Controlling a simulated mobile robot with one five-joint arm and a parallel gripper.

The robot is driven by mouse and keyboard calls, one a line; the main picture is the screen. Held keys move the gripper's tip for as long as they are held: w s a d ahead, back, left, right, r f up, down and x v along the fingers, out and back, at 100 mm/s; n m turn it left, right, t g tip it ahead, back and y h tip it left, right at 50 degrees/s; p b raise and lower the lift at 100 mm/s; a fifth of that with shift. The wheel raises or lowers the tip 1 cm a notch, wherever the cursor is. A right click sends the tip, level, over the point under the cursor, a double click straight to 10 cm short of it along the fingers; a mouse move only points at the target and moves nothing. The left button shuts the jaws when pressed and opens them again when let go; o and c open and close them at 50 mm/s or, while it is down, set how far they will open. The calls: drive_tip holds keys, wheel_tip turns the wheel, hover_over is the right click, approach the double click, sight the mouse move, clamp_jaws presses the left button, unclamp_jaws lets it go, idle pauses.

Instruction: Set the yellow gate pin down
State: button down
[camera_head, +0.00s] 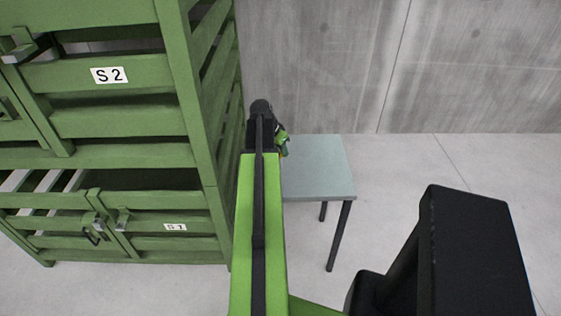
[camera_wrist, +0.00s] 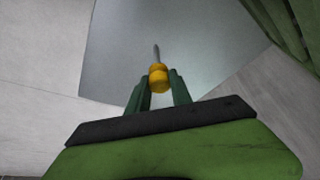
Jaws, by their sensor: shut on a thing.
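The yellow gate pin (camera_wrist: 159,78) is held between the two green fingers of my gripper (camera_wrist: 159,88) in the wrist view. Its thin grey shaft points away from the fingers. Behind it in that view is the grey table top (camera_wrist: 115,60). In the head view my gripper (camera_head: 283,146) is at the end of my arm, by the left side of the small grey table (camera_head: 318,170). The pin is mostly hidden there. I cannot tell how high the pin is above the table top.
A green slatted rack (camera_head: 120,122) with compartments labelled S2 and S1 stands at the left, close beside my arm. The visible table top is bare. A concrete wall (camera_head: 330,60) is behind. Open floor (camera_head: 410,165) lies right of the table.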

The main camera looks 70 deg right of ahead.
sight(281, 157)
wheel_tip(281, 157, down, 4)
drive_tip(key=b, duration=0.4)
drive_tip(key=shift+f, duration=0.2)
drive_tip(key=shift+r, duration=0.25)
drive_tip(key=shift+f, duration=0.2)
drive_tip(key=c, duration=1.1)
unclamp_jaws()
drive_tip(key=shift+c, duration=0.2)
drive_tip(key=shift+r, duration=0.1)
drive_tip(key=p+v, duration=1.1)
drive_tip(key=v, duration=0.1)
